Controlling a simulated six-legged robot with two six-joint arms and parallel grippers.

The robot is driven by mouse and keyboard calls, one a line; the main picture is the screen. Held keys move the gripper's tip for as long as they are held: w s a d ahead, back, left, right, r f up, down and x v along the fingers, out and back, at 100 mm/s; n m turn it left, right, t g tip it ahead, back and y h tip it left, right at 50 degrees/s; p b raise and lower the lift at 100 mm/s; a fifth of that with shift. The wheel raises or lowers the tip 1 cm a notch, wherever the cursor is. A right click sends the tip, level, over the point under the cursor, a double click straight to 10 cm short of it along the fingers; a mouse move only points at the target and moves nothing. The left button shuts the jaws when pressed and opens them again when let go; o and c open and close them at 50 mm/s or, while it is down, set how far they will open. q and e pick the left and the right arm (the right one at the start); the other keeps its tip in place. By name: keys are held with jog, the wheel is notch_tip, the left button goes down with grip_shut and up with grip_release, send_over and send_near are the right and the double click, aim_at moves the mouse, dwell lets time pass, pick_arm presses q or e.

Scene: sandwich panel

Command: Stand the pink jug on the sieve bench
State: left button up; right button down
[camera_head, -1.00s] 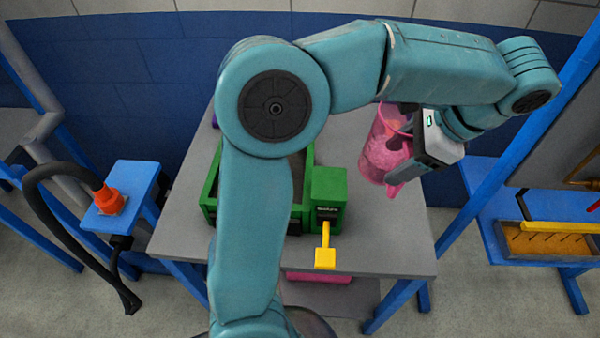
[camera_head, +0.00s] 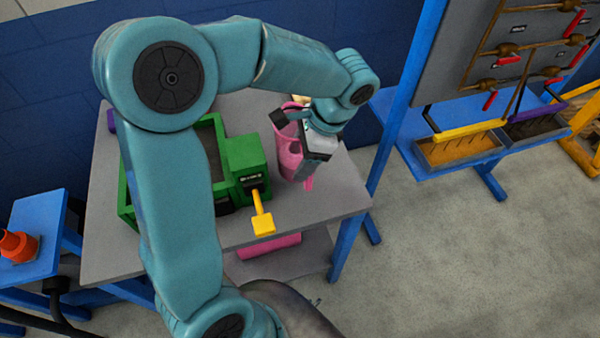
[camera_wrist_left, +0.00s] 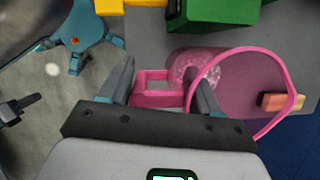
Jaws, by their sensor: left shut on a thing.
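The pink see-through jug (camera_head: 290,155) is at the right part of the grey table (camera_head: 330,195), beside the green machine (camera_head: 240,160). My left gripper (camera_head: 313,158) is shut on the jug's handle side. In the left wrist view, the jug's handle (camera_wrist_left: 153,77) lies between the two fingers and its round pink rim (camera_wrist_left: 290,72) opens to the right. I cannot tell whether the jug's base touches the table. My right gripper is not in view.
A yellow lever (camera_head: 263,222) sticks out from the green machine. To the right, a blue bench (camera_head: 400,125) carries trays (camera_head: 458,150) below a grey panel (camera_head: 480,60) with red-handled valves. A blue post (camera_head: 405,90) stands between. Floor in front is free.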

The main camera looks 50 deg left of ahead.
pick_arm(q)
notch_tip(320, 180, down, 6)
dwell(0.4)
jog(key=shift+f, duration=0.2)
jog(key=o, duration=1.5)
jog(key=shift+o, duration=0.2)
jog(key=v, duration=1.2)
jog(key=shift+r, duration=0.15)
jog(key=shift+s, duration=0.1)
